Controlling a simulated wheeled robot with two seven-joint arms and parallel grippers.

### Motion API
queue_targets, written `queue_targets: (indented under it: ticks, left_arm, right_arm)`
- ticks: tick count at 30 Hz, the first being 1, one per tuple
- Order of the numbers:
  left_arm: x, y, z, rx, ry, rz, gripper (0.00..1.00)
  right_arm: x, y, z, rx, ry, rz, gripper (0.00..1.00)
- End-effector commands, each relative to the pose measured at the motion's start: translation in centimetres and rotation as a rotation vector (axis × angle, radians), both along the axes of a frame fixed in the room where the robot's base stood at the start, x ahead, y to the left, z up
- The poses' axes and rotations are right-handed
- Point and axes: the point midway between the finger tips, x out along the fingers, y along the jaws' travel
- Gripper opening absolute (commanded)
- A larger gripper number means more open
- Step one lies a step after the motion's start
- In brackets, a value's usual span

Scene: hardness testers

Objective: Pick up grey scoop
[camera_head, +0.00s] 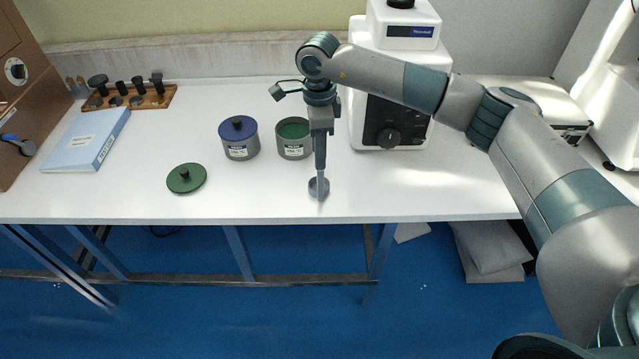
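The grey scoop (319,188) is at the front middle of the white table, with its round bowl showing just below my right gripper (320,168). My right gripper points straight down, with its fingertips at the scoop. The fingers are seen edge-on as one narrow column, so I cannot tell whether they are open or closed around the scoop's handle. The handle is hidden by or merges with the fingers. I cannot tell whether the bowl touches the table. My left gripper is not in view.
An open green tin (293,148) stands close left of my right gripper, beside a blue-lidded tin (238,151). A green lid (186,178) lies further left. A white machine (364,105) stands behind my arm. The table's front edge (290,221) is near the scoop.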

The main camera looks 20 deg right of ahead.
Motion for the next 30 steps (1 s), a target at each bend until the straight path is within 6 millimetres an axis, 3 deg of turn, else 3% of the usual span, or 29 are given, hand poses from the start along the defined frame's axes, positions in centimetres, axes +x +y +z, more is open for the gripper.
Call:
queue_targets:
  ticks: [3,12,30]
  left_arm:
    - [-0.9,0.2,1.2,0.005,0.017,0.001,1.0]
    - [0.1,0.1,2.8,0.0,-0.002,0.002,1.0]
    - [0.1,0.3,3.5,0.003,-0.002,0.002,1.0]
  right_arm:
    - [-0.1,0.0,-1.9,0.0,0.004,-0.001,0.36]
    - [-0.1,0.0,-6.2,0.0,0.002,0.0,0.36]
    - [0.0,-0.1,-7.4,0.0,0.002,-0.001,0.36]
